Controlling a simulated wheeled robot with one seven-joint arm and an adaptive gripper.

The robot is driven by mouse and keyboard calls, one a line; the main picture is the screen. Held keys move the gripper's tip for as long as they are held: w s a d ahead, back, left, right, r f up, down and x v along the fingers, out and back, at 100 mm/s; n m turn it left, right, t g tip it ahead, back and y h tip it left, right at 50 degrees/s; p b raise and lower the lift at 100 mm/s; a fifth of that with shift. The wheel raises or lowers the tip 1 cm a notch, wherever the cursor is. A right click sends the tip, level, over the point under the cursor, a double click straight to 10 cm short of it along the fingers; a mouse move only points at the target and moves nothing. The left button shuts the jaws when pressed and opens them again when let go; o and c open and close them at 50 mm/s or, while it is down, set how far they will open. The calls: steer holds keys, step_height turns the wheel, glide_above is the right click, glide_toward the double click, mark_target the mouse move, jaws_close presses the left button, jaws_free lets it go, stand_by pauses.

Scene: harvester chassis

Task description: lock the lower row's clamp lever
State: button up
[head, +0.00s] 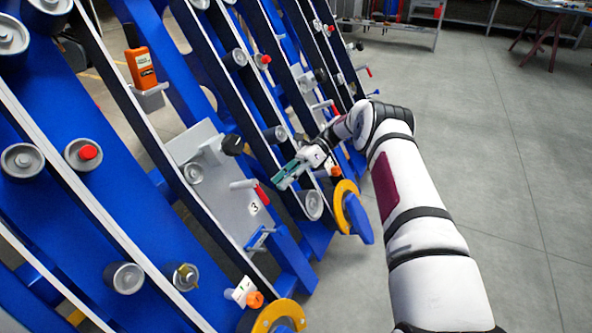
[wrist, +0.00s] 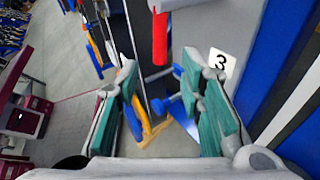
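A clamp lever with a red grip (head: 262,195) stands out from a grey plate on the blue chassis, just above a white label marked 3 (head: 254,208). In the wrist view the red grip (wrist: 160,38) hangs at the top centre, beyond my fingertips, with the label (wrist: 222,63) to its right. My gripper (head: 286,176) is open and empty, close to this plate in the head view. Its two teal fingers show in the wrist view (wrist: 160,80), with nothing held between them. I cannot tell whether the lever is locked.
A blue handle (head: 261,238) sits below the label; a blue knobbed part (wrist: 168,104) shows between my fingers. A yellow-rimmed disc (head: 347,206) is right of my gripper. An orange meter (head: 141,68) is at upper left. Open floor (head: 480,130) lies to the right.

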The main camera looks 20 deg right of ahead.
steer(key=shift+v, duration=2.95)
steer(key=shift+r, duration=0.1)
